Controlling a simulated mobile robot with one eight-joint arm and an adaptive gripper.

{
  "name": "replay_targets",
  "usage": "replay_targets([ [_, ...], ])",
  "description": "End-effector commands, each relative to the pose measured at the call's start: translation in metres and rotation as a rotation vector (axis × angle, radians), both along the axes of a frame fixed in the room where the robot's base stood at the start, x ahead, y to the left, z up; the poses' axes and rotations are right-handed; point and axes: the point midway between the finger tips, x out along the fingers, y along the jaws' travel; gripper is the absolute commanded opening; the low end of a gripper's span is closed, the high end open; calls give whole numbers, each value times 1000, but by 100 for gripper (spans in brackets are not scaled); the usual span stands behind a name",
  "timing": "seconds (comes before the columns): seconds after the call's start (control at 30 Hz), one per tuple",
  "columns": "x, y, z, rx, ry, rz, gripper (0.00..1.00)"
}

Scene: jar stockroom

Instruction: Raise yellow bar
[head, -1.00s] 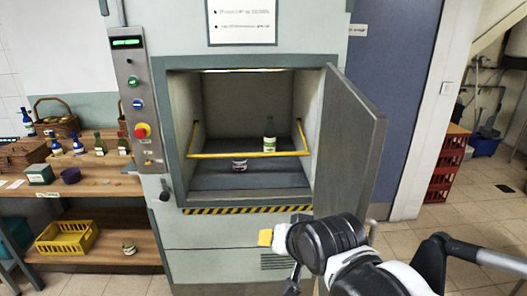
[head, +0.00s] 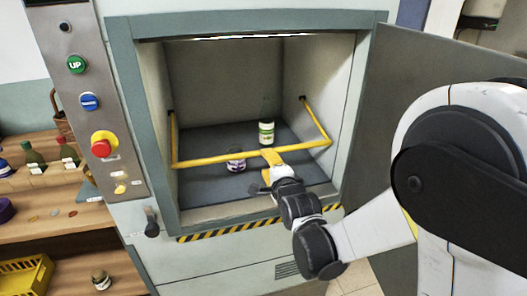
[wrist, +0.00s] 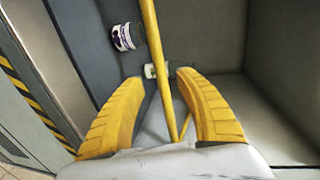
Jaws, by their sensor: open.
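The yellow bar (head: 215,159) spans the lift compartment's opening low down, its side arms running back to pivots on both inner walls. My gripper (head: 271,159) is at the bar's crosspiece, right of its middle. In the wrist view, my yellow fingers (wrist: 162,76) are open, and the bar (wrist: 154,40) runs lengthwise through the gap between them. I cannot tell whether either finger touches it. Part of the crosspiece is hidden by my gripper in the head view.
A green-labelled jar (head: 266,132) stands on the compartment floor behind the bar. A purple-labelled jar (head: 236,162) stands near the crosspiece. The grey door (head: 400,75) is open at right. A control panel (head: 92,100) is at left. A striped sill edge (head: 225,229) lies below.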

Motion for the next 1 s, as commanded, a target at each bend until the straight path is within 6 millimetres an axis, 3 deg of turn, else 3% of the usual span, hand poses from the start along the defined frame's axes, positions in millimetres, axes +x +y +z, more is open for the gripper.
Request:
replay_targets([
  [0.2, 43, 12, -12, -2, 0, 0, 41],
  [0.4, 70, 20, -16, -2, 0, 0, 41],
  [0.8, 79, 22, -16, -3, 1, 1, 41],
  [0.83, 79, 22, -16, -3, 1, 1, 37],
  [0.93, 79, 22, -16, -3, 1, 1, 6],
  [0.97, 79, 22, -16, -3, 1, 1, 0],
  [1.0, 79, 22, -16, -3, 1, 1, 0],
])
